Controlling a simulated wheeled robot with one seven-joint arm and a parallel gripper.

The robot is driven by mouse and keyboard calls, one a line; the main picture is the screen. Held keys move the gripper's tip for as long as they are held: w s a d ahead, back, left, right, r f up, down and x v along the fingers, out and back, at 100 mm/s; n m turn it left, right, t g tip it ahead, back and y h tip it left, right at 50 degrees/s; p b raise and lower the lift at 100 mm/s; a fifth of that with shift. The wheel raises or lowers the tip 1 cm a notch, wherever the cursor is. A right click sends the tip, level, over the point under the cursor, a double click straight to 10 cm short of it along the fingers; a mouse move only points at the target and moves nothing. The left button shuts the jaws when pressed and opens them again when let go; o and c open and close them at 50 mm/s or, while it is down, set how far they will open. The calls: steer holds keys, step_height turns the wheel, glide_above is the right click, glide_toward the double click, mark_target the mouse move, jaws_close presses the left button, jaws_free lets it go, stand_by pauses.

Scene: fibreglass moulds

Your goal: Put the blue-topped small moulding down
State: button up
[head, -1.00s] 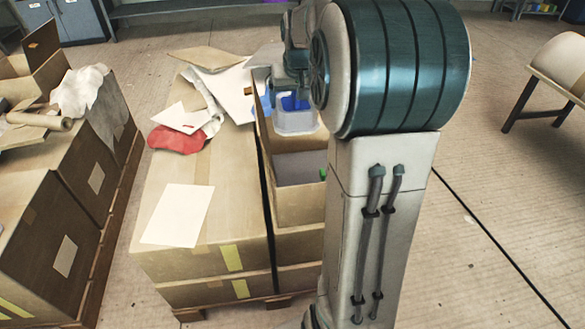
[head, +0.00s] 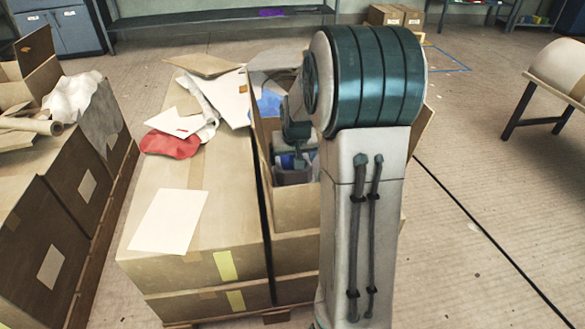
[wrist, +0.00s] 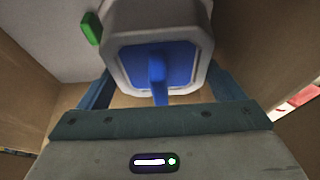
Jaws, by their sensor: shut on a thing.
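The blue-topped small moulding (wrist: 198,48) is a pale grey, block-like piece with a blue top face and an upright blue grip. My gripper (wrist: 158,92) is shut on it, with a teal finger on either side. In the head view my gripper (head: 291,160) is down inside an open cardboard box (head: 296,209), and the moulding (head: 293,178) shows only partly below it. My arm hides much of the box's right side. I cannot tell whether the moulding touches the box floor.
Brown box walls stand close on both sides in the wrist view. A green piece (wrist: 91,27) is beside the moulding. A blue patch (head: 269,103) shows at the box's far end. Left of it, a closed carton (head: 228,215) bears papers and a red cloth (head: 170,145).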

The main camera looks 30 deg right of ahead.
mark_target(292, 165)
steer(key=shift+f+b, duration=0.3)
steer(key=shift+f, duration=1.25)
steer(key=shift+f, duration=0.1)
steer(key=o, duration=0.9)
steer(key=shift+o, duration=0.2)
steer(key=p+v, duration=0.3)
steer(key=v, duration=0.9)
steer(key=shift+p, duration=0.35)
